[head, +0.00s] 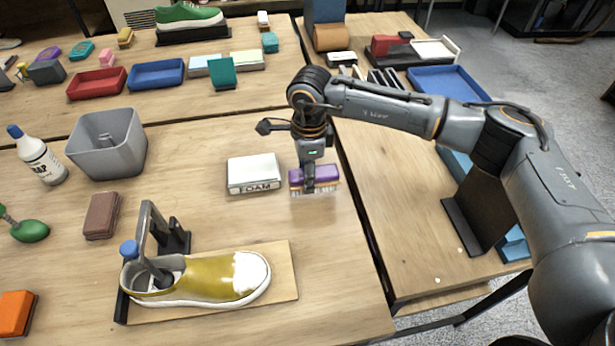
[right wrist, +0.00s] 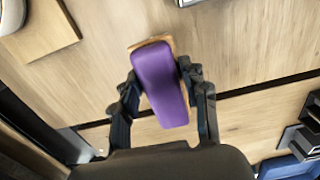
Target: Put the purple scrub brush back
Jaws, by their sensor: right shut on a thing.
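The purple scrub brush (head: 326,175) has a purple back and a wooden edge with bristles below. My right gripper (head: 308,180) is shut on it, just right of the white foam block. In the right wrist view the brush (right wrist: 160,85) sits between the two fingers of the gripper (right wrist: 165,95), purple side toward the camera. The bristles are hidden there. I cannot tell whether the brush touches the table or hangs slightly above it. My left gripper is not in view.
The foam block (head: 253,173) lies close left of the brush. A yellow sneaker (head: 205,280) sits on a wooden board at the front. A grey bin (head: 108,148), a soap bottle (head: 38,158) and a brown block (head: 101,215) stand left. A gap separates the tables.

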